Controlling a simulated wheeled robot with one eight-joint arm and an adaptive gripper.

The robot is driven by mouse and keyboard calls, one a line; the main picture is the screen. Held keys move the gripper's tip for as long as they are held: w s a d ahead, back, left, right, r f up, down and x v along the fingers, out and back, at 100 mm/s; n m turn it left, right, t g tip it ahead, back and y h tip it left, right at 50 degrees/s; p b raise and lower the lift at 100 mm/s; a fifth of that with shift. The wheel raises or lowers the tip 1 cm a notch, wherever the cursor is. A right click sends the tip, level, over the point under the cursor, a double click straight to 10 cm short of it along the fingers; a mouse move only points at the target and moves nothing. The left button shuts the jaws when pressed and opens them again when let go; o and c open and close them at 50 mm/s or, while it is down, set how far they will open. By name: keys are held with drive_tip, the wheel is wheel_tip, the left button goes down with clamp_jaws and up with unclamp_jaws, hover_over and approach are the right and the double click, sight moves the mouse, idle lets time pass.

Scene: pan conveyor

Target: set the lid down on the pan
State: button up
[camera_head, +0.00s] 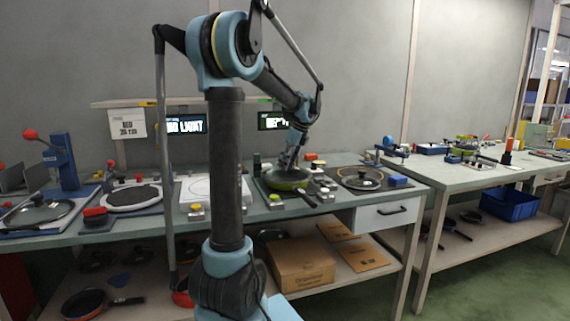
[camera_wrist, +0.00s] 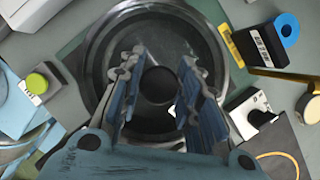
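A round dark lid (camera_wrist: 200,45) with a paler rim and a black knob (camera_wrist: 158,85) fills the middle of the wrist view. My gripper (camera_wrist: 165,100) is over it, with its two blue-grey fingers on either side of the knob and visible gaps between. It looks open. In the head view my gripper (camera_head: 288,165) points down at the green pan (camera_head: 285,184), whose dark handle (camera_head: 307,198) runs towards the front right. The lid is hard to make out there, and I cannot tell how it sits on the pan.
A glass lid (camera_head: 361,179) lies on a station to the right, and another lid (camera_head: 40,211) at the far left. A yellow-green button (camera_wrist: 37,84) and a black block with a blue ring (camera_wrist: 266,45) are close around the pan. A drawer (camera_head: 388,211) is below.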

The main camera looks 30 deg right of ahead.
drive_tip(key=o, duration=0.5)
drive_tip(key=shift+c, duration=0.2)
drive_tip(key=v, duration=1.2)
